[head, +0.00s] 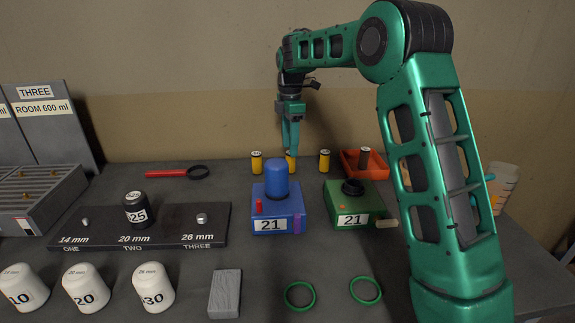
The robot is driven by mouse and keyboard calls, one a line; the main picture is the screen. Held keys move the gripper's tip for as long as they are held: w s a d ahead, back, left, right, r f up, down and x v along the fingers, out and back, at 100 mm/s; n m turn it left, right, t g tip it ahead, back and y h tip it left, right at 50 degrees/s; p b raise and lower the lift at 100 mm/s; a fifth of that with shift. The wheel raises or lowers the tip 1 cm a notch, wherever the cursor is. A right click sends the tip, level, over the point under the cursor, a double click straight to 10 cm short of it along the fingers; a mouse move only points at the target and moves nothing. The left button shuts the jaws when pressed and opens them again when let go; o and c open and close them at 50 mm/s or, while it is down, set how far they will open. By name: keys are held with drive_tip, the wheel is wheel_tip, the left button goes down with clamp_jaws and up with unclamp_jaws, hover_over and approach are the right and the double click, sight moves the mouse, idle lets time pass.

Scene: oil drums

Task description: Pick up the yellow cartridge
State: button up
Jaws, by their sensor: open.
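My gripper (291,150) points straight down at the middle cartridge. Its fingertips overlap the upper part of that cartridge in the picture and hide most of its top. The jaws are open. I cannot tell whether the fingers are around the cartridge or in front of it. The left and right cartridges are clear of the gripper.
A blue box (265,208) marked 21 with a blue cylinder on top stands in front of the cartridges. A green box (345,203) is to its right. A red-handled ring tool (165,173) lies left.

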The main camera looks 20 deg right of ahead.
sight(291, 163)
drive_tip(key=shift+s+a+f, duration=0.1)
drive_tip(key=shift+s+f, duration=0.1)
drive_tip(key=shift+f, duration=1.65)
drive_tip(key=c, duration=1.1)
drive_tip(key=shift+r, duration=0.1)
